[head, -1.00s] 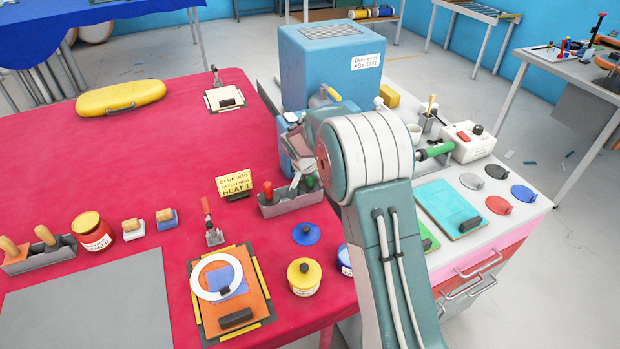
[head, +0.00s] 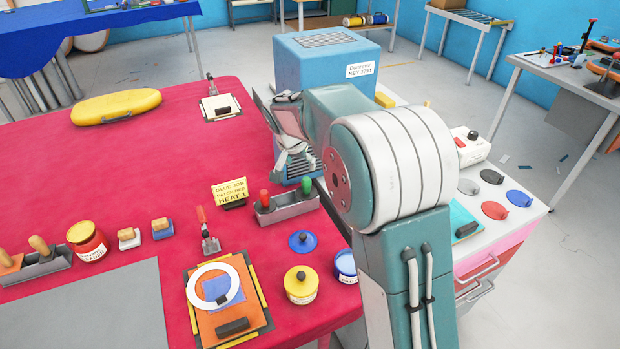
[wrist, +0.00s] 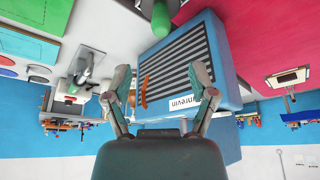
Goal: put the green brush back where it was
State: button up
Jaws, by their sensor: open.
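The green brush (head: 306,185) shows as an upright green handle at the right end of a small grey tray (head: 292,208) on the red table. A red handle (head: 264,198) stands at the tray's left end. The brush's lower part is hidden in the tray. My gripper (head: 278,150) is above and behind the tray, in front of the blue box. It is open and apart from the brush. In the wrist view my gripper (wrist: 162,80) has its fingers spread, with nothing between them but the box's vented side behind.
The blue box (head: 325,70) stands close behind my gripper. A yellow note (head: 229,192), a red-handled clamp (head: 207,232) and a blue disc (head: 304,242) are near the tray. My arm hides part of the white-topped cabinet (head: 520,215).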

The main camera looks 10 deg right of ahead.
jog(key=s+d+r+n+y, duration=0.15)
jog(key=s+r, duration=0.25)
jog(key=s, duration=0.5)
jog(key=s+r+n+t, duration=0.1)
jog(key=s+r+n, duration=0.15)
jog(key=s, duration=0.55)
jog(key=s+d+r+n, duration=0.1)
jog(key=s+r, duration=0.4)
jog(key=s, duration=0.4)
jog(key=s+f+n+t, duration=0.1)
jog(key=s+f, duration=0.1)
jog(key=s, duration=0.7)
jog(key=shift+s+f+n+y, duration=0.15)
jog(key=shift+f+n+y, duration=0.25)
jog(key=shift+y, duration=0.05)
